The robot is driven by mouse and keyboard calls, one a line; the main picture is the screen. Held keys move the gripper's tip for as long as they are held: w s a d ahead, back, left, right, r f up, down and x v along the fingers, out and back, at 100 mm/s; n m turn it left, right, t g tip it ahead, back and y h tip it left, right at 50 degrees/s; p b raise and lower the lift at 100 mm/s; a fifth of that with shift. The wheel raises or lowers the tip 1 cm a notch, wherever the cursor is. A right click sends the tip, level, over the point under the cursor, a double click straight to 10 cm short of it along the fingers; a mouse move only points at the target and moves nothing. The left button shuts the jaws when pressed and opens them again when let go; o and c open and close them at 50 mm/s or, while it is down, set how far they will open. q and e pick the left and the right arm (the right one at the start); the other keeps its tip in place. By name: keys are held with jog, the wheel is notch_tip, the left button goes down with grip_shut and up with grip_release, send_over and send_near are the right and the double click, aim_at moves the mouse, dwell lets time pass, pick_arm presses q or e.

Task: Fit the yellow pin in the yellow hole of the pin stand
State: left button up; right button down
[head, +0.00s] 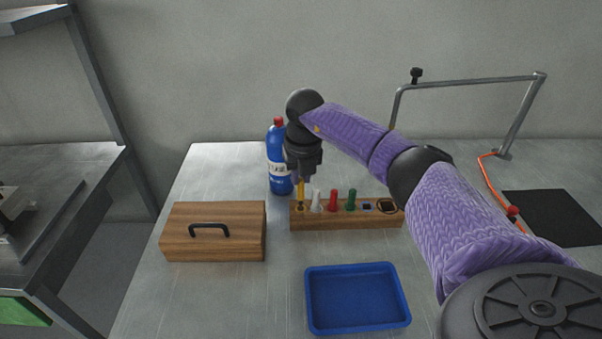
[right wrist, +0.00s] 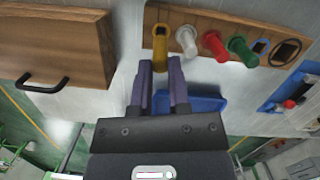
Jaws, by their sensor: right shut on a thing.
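The yellow pin (head: 300,190) is upright between the fingertips of my right gripper (head: 301,178), which is shut on it. My left gripper is not in view.
White (head: 316,201), red (head: 333,201) and green (head: 351,200) pins stand in the stand, right of the yellow one. A wooden box (head: 212,245) with a black handle is at left, a blue bottle (head: 276,160) behind, a blue tray (head: 357,300) in front.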

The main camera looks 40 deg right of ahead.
aim_at(301, 181)
dwell(0.4)
jog(key=shift+f+b, duration=0.7)
jog(key=shift+f, duration=1)
jog(key=c, duration=0.5)
grip_release()
jog(key=r+p, duration=0.1)
jog(key=r, duration=0.2)
jog(key=s+r, duration=0.1)
jog(key=r, duration=0.2)
jog(key=r+p, duration=0.1)
jog(key=r, duration=0.2)
jog(key=shift+s+a+r+p, duration=0.2)
jog(key=shift+a+r+p, duration=0.1)
jog(key=shift+r+p, duration=0.1)
